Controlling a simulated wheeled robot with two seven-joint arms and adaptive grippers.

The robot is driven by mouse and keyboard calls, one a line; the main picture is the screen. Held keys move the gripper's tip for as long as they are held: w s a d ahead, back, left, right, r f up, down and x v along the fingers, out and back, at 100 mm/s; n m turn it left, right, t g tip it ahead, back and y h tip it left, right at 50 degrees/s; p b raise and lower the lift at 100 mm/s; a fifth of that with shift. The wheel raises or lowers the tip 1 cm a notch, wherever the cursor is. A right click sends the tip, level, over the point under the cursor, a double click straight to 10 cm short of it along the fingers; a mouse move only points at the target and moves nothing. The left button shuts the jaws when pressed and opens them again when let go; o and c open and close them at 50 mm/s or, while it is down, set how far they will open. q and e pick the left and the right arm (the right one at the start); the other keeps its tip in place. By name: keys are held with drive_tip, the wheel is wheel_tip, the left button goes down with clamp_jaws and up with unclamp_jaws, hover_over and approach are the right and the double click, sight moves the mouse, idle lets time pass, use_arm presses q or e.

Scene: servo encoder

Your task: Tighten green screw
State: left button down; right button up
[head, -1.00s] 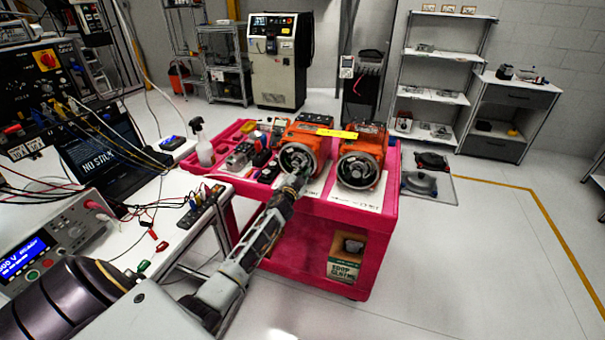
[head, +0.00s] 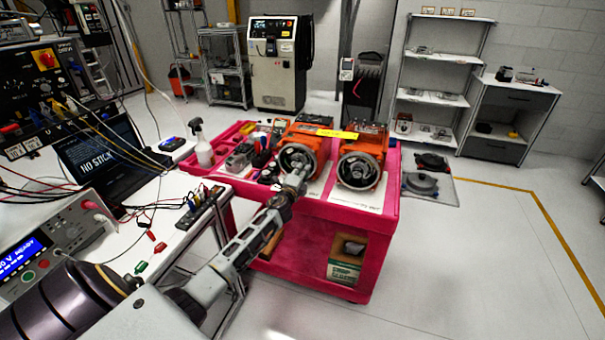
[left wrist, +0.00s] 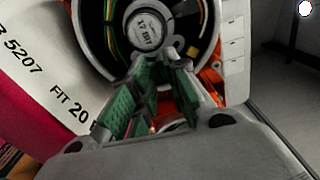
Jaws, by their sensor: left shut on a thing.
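Two orange servo motors stand side by side on the pink cart, the left motor (head: 305,139) and the right motor (head: 359,170), their round open ends facing me. My left gripper (head: 298,176) reaches the lower part of the left motor's round end. In the left wrist view, the green-padded fingers of my left gripper (left wrist: 160,70) are close together just below the round label (left wrist: 146,33) in that end. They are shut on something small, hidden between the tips. I cannot make out the green screw apart from the green pads. My right gripper is out of view.
The pink cart (head: 385,208) also bears a spray bottle (head: 202,146) and tools left of the motors. A bench with a laptop (head: 105,160) and loose cables is on the left.

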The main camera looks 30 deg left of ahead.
use_arm(q)
drive_tip(key=shift+f+m, duration=0.1)
drive_tip(key=shift+m, duration=0.7)
drive_tip(key=c, duration=1.3)
unclamp_jaws()
drive_tip(key=shift+s, duration=0.1)
drive_tip(key=shift+v, duration=6)
drive_tip(key=shift+n, duration=0.3)
